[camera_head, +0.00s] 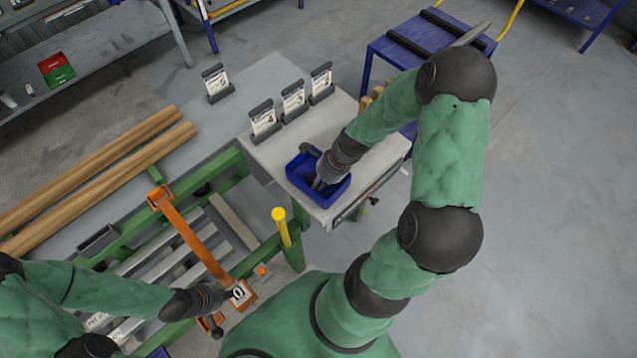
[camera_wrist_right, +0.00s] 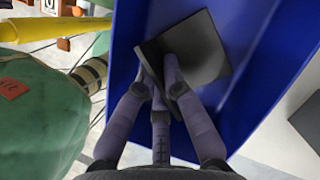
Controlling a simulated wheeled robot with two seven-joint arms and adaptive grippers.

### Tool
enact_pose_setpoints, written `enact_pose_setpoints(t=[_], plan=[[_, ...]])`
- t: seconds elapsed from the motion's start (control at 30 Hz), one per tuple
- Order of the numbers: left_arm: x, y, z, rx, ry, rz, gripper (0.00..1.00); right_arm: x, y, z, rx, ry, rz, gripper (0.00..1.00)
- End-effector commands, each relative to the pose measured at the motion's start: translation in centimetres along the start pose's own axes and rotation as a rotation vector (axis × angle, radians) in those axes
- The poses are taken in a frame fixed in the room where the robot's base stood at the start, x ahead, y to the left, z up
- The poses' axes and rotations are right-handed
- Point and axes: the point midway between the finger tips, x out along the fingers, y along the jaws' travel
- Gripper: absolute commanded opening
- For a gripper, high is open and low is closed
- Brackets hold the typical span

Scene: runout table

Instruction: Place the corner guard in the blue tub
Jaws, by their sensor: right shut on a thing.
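The blue tub (camera_head: 336,192) stands on the light table at the centre of the head view; its blue wall also fills much of the right wrist view (camera_wrist_right: 265,45). My right gripper (camera_head: 319,183) reaches down into the tub. In the right wrist view its fingers (camera_wrist_right: 160,75) are shut on the dark corner guard (camera_wrist_right: 203,48), which is inside the tub's outline. Whether the guard touches the tub floor I cannot tell. My left gripper (camera_head: 228,300) is at the lower left, by a small white tag on an orange strap; its fingers are too small to judge.
Several label holders (camera_head: 264,119) stand along the table's back edge behind the tub. A yellow-topped post (camera_head: 281,226) rises just left of the table. Wooden beams (camera_head: 100,170) lie at the left. A blue cart (camera_head: 425,40) is behind the right arm.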

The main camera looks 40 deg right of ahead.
Motion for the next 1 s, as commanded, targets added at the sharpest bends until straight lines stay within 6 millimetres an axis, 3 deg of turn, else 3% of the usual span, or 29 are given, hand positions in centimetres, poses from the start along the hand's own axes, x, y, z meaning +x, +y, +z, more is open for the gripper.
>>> enact_pose_setpoints(t=[0.13, 0.17, 0.2, 0.57, 0.77, 1.0], plan=[[0.2, -0.1, 0.0, 0.0, 0.0, 0.0, 0.0, 0.3, 0.0, -0.1, 0.0, 0.0, 0.001, 0.0], [0.2, -0.1, 0.0, 0.0, 0.0, 0.0, 0.0, 0.3, 0.0, -0.1, 0.0, 0.0, 0.0, 0.15], [0.1, -0.1, 0.0, 0.0, 0.0, 0.0, 0.0, 0.3, 0.0, -0.1, 0.0, 0.0, 0.0, 0.19], [0.0, 0.0, 0.0, 0.0, 0.0, 0.0, 0.0, 0.0, 0.0, 0.0, 0.0, 0.0, 0.0, 0.19], [-1.0, 0.3, 0.0, 0.0, 0.0, 0.0, 0.0, -2.5, -0.1, 0.1, 0.001, 0.0, -0.004, 0.19], [-2.4, 0.9, 0.1, 0.0, 0.0, 0.0, 0.0, -7.5, -0.1, 0.1, 0.0, 0.001, -0.005, 0.19]])
